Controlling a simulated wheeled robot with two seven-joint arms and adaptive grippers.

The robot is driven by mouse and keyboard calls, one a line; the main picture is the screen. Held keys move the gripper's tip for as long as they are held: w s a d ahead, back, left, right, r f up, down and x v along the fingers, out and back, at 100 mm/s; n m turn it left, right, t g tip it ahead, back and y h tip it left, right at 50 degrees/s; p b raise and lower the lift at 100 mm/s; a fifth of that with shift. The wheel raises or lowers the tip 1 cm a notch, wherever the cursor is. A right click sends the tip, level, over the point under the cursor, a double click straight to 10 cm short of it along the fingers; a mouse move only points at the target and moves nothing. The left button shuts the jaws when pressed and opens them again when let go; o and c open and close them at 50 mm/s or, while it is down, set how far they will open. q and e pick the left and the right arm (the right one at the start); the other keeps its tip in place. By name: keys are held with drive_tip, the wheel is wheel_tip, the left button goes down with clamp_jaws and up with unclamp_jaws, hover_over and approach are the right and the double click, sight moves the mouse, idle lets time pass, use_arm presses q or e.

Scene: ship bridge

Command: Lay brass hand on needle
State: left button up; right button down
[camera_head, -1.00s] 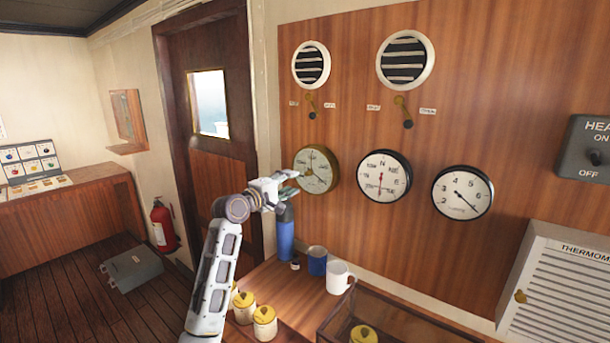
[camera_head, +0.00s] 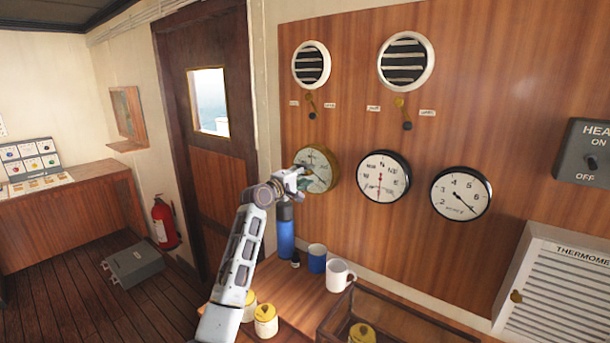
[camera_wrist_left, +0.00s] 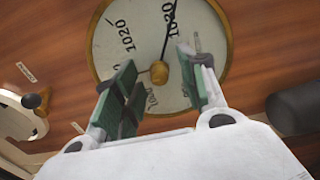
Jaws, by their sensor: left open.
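The brass-rimmed barometer (camera_head: 321,177) hangs on the wood panel, leftmost of the three round instruments. Its pale dial (camera_wrist_left: 118,68) fills the upper middle of the left wrist view. A black needle (camera_wrist_left: 169,32) points up from the centre, where a brass knob (camera_wrist_left: 160,74) sits. I cannot clearly make out the brass hand's full length; the fingers cover part of the dial. My left gripper (camera_head: 302,180) is in front of the barometer's left part. In the left wrist view its green-padded fingers (camera_wrist_left: 158,64) are open, one on each side of the knob. My right gripper is not in view.
A compass-marked dial (camera_head: 383,178) and another gauge (camera_head: 461,193) hang to the right. Below stand a blue bottle (camera_head: 286,238), a blue mug (camera_head: 317,259), a white mug (camera_head: 339,275) and yellow-lidded jars (camera_head: 265,320). Two round vents (camera_head: 405,60) are above.

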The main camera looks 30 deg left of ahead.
use_arm(q)
drive_tip(key=shift+w, duration=0.15)
drive_tip(key=shift+c, duration=0.2)
clamp_jaws()
drive_tip(key=shift+m, duration=0.3)
